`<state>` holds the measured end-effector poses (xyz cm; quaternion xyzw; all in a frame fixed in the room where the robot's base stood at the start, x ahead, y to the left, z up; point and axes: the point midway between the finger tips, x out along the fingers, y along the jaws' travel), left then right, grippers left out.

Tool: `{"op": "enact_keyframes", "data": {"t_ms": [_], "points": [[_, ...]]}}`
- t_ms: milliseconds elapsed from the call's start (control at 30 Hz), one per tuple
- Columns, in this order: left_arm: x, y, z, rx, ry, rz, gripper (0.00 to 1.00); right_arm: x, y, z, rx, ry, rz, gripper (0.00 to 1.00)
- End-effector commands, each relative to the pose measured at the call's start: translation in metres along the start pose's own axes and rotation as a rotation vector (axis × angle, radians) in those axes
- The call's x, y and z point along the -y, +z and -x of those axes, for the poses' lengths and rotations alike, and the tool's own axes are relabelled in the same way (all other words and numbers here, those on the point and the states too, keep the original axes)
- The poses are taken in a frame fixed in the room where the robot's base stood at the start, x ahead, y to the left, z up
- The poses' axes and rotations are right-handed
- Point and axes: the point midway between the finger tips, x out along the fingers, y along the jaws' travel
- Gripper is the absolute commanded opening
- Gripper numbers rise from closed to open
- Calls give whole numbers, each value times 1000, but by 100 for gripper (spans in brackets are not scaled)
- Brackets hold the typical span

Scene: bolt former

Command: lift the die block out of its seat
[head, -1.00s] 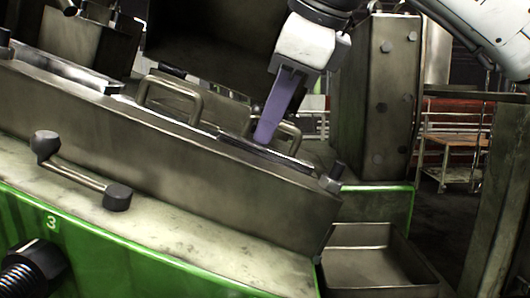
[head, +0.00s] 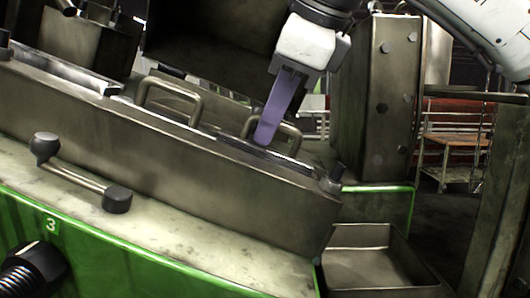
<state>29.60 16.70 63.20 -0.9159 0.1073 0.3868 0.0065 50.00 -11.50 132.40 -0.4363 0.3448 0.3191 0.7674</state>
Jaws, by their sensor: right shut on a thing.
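The die block (head: 218,112) is a metal block with two bent-bar handles, mostly hidden behind the long front wall (head: 150,152) of its seat. The left handle (head: 170,92) is free. My right gripper (head: 264,140), with purple fingers, reaches down from above and is shut on the right handle (head: 288,130). The near finger covers part of that handle. The block's underside is hidden, so I cannot tell whether it is clear of the seat. My left gripper is not in view.
A black-ended bar handle (head: 80,178) stands on the green machine's front ledge. An empty metal tray (head: 372,268) is at the lower right. A tall bolted column (head: 375,100) stands close to the right of my gripper. A wooden cart (head: 452,150) is farther back.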

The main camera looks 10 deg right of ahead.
Motion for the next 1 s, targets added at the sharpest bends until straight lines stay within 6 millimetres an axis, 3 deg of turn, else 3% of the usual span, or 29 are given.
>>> {"op": "enact_keyframes", "data": {"t_ms": [1000], "points": [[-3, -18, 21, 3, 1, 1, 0, 21, 0, 31, 2, -8, -5, 0]]}}
